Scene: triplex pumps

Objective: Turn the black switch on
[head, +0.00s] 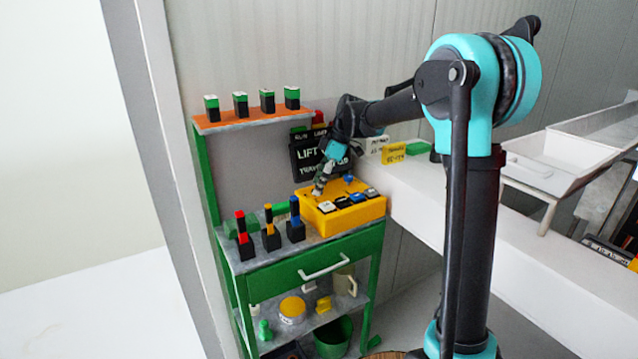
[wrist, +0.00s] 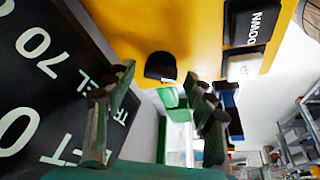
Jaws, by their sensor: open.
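The yellow control box (head: 345,216) sits on the green cart's top and bears several rocker-like buttons and a blue knob (head: 349,179). In the wrist view the yellow box (wrist: 120,25) carries a short black switch (wrist: 160,67), a black button marked DOWN (wrist: 252,25) and a white button (wrist: 243,67). My gripper (head: 321,189) is at the box's left end, pointing down. In the wrist view my gripper (wrist: 160,90) is open, its fingertips on either side of the black switch in the picture; contact cannot be told. In the head view my gripper seems to hide this switch.
A black LIFT sign (head: 310,155) stands close behind the box. Red, yellow and blue-topped black holders (head: 270,237) stand left of it on the cart (head: 318,252). Several green-and-black blocks (head: 240,104) line the orange shelf above. A white counter (head: 430,195) is at right.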

